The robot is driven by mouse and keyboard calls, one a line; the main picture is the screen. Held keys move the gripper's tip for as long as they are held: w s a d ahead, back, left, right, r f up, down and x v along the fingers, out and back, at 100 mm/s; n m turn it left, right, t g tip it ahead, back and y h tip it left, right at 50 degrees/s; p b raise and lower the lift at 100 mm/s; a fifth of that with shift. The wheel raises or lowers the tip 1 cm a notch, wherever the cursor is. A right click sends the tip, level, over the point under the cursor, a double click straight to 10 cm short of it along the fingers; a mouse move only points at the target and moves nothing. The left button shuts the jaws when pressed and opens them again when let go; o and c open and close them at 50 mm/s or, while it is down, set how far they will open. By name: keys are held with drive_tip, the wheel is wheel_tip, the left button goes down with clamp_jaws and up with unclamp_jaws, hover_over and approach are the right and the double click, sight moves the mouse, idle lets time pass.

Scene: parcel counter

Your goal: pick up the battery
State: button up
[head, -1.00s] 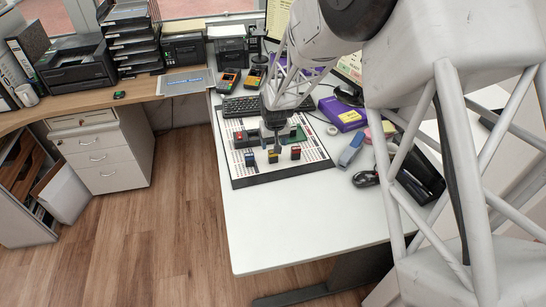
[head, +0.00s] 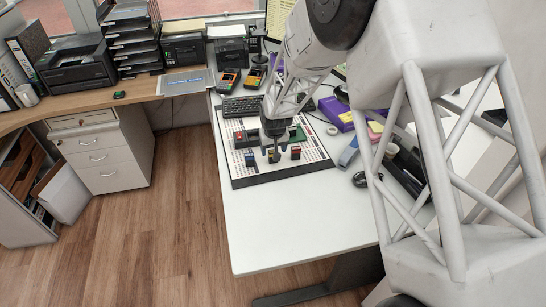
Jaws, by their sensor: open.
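A black-and-white board (head: 246,181) lies on the white desk. On it stand small blocks: a blue-topped one (head: 249,160), a yellow one (head: 274,159) and a red-topped one (head: 296,153). A green part (head: 298,133) and a red part (head: 239,136) sit farther back on the board. I cannot tell for sure which piece is the battery. My gripper (head: 274,148) points down over the board, open, at or just above the yellow block. It hides part of the board's middle. Whether it touches the block is too small to tell.
A keyboard (head: 240,107) and card readers (head: 229,81) lie behind the board. A purple box (head: 336,113), a blue stapler-like item (head: 349,151) and a black mouse (head: 360,179) lie to the right. The desk front (head: 270,230) is clear.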

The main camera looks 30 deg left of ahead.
sight(273, 151)
drive_tip(key=shift+w+a+f, duration=0.1)
drive_tip(key=shift+a+f, duration=0.05)
drive_tip(key=shift+f, duration=0.8)
drive_tip(key=shift+w+a+f, duration=0.1)
drive_tip(key=shift+f, duration=0.85)
drive_tip(key=c, duration=1)
drive_tip(key=shift+c, duration=0.2)
drive_tip(key=shift+r, duration=0.15)
drive_tip(key=shift+r, duration=0.8)
drive_tip(key=shift+s+d+r, duration=0.1)
drive_tip(key=shift+r, duration=0.85)
drive_tip(key=s+d, duration=0.7)
drive_tip(key=s+d+r, duration=0.1)
drive_tip(key=s+d, duration=0.3)
drive_tip(key=shift+s+r, duration=0.1)
drive_tip(key=shift+s, duration=0.05)
